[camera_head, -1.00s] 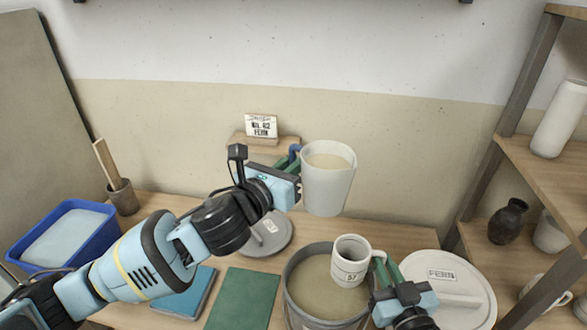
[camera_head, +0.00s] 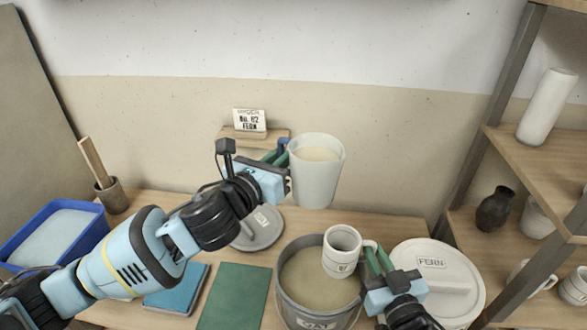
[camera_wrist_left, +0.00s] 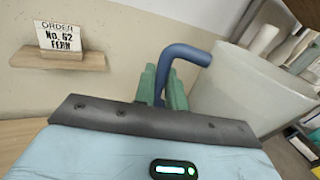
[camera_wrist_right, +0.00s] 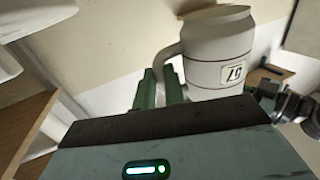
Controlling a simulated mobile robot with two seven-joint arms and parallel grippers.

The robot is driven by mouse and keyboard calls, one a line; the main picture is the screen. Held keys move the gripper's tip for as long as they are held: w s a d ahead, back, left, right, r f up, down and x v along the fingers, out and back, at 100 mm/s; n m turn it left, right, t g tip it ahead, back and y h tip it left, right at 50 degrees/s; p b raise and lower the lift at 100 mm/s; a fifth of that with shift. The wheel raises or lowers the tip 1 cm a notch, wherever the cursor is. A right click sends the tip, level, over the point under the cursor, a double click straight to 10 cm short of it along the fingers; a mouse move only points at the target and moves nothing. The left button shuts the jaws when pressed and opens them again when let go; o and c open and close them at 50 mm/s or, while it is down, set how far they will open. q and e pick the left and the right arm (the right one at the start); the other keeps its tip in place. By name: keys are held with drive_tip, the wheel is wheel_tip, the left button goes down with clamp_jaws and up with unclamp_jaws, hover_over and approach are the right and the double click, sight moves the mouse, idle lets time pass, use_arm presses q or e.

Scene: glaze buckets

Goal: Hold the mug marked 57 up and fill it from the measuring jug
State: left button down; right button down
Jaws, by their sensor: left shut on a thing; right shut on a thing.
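The measuring jug (camera_head: 316,172) is a pale translucent pitcher with cream glaze inside and a blue handle. My left gripper (camera_head: 283,170) is shut on its handle and holds it up, about upright, above and left of the mug; the handle between the jaws also shows in the left wrist view (camera_wrist_left: 168,88). The white mug marked 57 (camera_head: 341,252) is held over the glaze bucket (camera_head: 318,310). My right gripper (camera_head: 374,262) is shut on the mug's handle, as the right wrist view shows (camera_wrist_right: 160,88). The mug's inside looks empty.
A lid marked FERN (camera_head: 437,268) lies right of the bucket, a grey lid (camera_head: 258,230) behind left. A card (camera_head: 249,121) reading No. 62 FERN stands on a small wall shelf. A blue tub (camera_head: 55,235), books (camera_head: 235,300) and a pottery rack (camera_head: 500,150) surround the area.

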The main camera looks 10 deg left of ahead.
use_arm(q)
drive_tip(key=shift+f, duration=1.7)
drive_tip(key=m, duration=0.1)
drive_tip(key=r+m, duration=0.2)
drive_tip(key=shift+w+a+r+t, duration=0.2)
drive_tip(key=shift+w+a+t, duration=0.1)
drive_tip(key=shift+a, duration=0.1)
